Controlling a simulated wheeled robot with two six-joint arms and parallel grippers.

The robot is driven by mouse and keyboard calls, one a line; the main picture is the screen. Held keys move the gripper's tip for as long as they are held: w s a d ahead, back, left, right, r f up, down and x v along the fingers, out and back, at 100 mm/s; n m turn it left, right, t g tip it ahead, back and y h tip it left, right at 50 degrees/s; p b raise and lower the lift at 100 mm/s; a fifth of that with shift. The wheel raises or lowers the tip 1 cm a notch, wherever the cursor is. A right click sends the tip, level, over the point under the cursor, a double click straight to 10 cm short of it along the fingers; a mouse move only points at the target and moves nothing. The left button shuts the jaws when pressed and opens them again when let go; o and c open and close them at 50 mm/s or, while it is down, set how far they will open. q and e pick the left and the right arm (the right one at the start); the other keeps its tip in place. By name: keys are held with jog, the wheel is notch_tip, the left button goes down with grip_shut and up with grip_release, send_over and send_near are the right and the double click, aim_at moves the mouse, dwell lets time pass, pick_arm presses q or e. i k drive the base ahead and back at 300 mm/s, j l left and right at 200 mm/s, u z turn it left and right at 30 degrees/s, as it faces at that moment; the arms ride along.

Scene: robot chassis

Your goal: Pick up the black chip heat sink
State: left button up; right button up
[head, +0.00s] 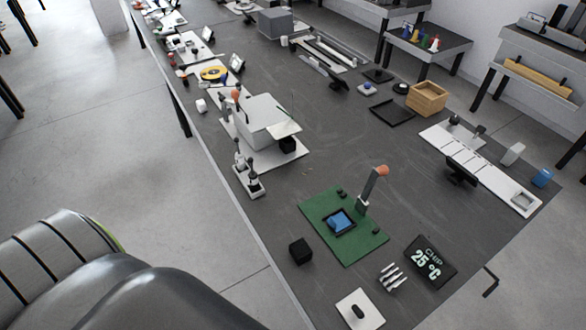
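A small black block (300,250), which looks like the heat sink, sits on the dark table near its left edge. It stands just left of a green circuit board (358,245). A blue chip (341,221) lies in a dark square frame on the board. A grey lever with an orange knob (383,170) rises at the board's back right corner. Neither of my grippers is in view. A large grey rounded part, likely of my own arm, fills the lower left corner, away from the block.
A white plate with a black knob (360,310) is in front. Levers on a grey base (247,180) stand behind the block. Bare table surrounds the block.

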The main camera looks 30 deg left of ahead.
aim_at(302, 251)
jog(key=u, duration=0.9)
jog(key=z, duration=0.6)
jog(key=k+j+z, duration=0.15)
jog(key=z, duration=0.2)
jog(key=k+j+z, duration=0.15)
jog(key=z, duration=0.2)
jog(key=k+z, duration=0.2)
jog(key=z, duration=0.15)
jog(key=k, duration=0.2)
jog(key=j, duration=0.05)
